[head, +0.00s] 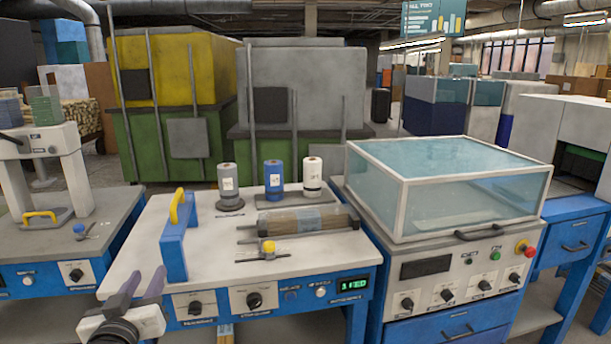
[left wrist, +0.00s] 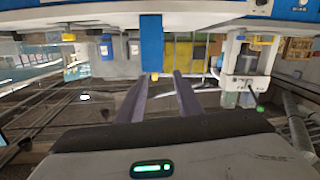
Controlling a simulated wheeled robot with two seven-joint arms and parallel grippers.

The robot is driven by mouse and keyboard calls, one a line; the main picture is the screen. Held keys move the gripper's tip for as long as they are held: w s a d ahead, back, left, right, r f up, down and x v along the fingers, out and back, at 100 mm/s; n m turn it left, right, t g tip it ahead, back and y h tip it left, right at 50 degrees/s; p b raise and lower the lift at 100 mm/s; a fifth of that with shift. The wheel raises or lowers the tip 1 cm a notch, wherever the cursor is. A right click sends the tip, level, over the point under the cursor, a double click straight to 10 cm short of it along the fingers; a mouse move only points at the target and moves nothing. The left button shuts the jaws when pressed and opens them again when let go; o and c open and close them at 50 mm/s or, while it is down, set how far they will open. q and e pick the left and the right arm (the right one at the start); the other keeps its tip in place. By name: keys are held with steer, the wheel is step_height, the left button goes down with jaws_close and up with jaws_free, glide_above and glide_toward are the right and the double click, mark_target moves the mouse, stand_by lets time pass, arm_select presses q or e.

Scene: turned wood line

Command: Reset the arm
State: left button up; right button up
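My left gripper (head: 145,273) is at the lower left of the head view, over the front left edge of the middle bench. Its two purple-grey fingers are apart with nothing between them. The left wrist view, which looks upside down, also shows the gripper (left wrist: 160,76) open and empty. A blue upright arm (head: 174,245) with a yellow handle (head: 176,206) stands at the left end of the bench, just beyond the fingers. It also shows in the left wrist view (left wrist: 151,42), ahead of the fingertips and apart from them. My right gripper is not in view.
The bench top (head: 215,260) holds grey, blue and white spools (head: 273,180), a wrapped roll (head: 305,218) and a yellow-knobbed lever (head: 267,248). A glass-covered machine (head: 440,190) stands at the right. A grey press (head: 45,150) stands at the left.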

arm_select(q)
steer(key=s+d+f+m+g+h, duration=0.2)
steer(key=s+d+f, duration=0.3)
steer(key=f, duration=0.5)
steer(key=s+d+f+m+g+h, duration=0.1)
steer(key=s+d+f+g, duration=0.1)
steer(key=s+f, duration=0.65)
steer(key=s+d+f+m+g+h, duration=0.1)
steer(key=s+d+f+g, duration=0.1)
steer(key=s+f, duration=0.5)
steer(key=s+d+f+m+g+h, duration=0.1)
steer(key=s+d+f+g, duration=0.1)
steer(key=s+d+f, duration=0.3)
steer(key=s+f, duration=0.3)
steer(key=s, duration=0.3)
steer(key=shift+s+d+m, duration=0.3)
steer(key=shift+s+m, duration=0.1)
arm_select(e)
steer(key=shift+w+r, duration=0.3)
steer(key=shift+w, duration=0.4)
